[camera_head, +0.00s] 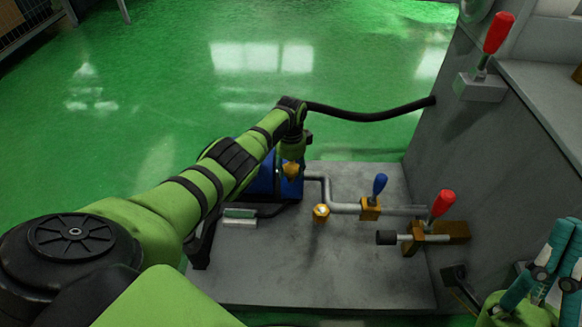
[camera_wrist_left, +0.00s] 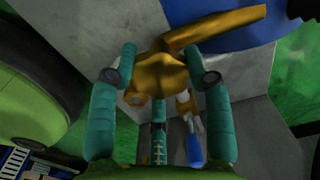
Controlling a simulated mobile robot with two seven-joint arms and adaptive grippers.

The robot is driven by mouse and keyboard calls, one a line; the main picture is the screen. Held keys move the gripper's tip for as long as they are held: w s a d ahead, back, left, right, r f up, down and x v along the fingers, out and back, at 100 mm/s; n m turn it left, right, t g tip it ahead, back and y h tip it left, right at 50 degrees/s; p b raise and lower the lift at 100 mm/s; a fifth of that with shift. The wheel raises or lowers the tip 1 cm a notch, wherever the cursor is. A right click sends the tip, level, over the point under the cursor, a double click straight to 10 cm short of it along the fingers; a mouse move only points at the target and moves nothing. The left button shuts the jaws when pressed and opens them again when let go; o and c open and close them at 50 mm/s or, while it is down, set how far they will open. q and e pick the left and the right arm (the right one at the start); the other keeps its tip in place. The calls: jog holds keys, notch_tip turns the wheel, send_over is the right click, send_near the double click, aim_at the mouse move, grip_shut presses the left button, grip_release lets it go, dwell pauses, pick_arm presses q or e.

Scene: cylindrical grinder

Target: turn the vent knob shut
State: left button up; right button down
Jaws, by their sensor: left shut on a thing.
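In the head view the left gripper (camera_head: 292,157) reaches down at the end of my green arm, beside a blue tank (camera_head: 262,178). A brass part (camera_head: 291,170) shows just below it there. The fingertips are largely hidden by the arm. My right gripper (camera_head: 563,250) is at the lower right edge, partly cut off and away from the knob.
Green floor is open behind.

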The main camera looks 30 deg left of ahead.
aim_at(291, 167)
pick_arm(q)
jog(key=shift+f+m, duration=0.1)
jog(key=shift+m, duration=0.4)
jog(key=o, duration=1.1)
jog(key=shift+o, duration=0.2)
jog(key=shift+r, duration=0.7)
notch_tip(291, 167, up, 11)
jog(key=shift+f, duration=0.15)
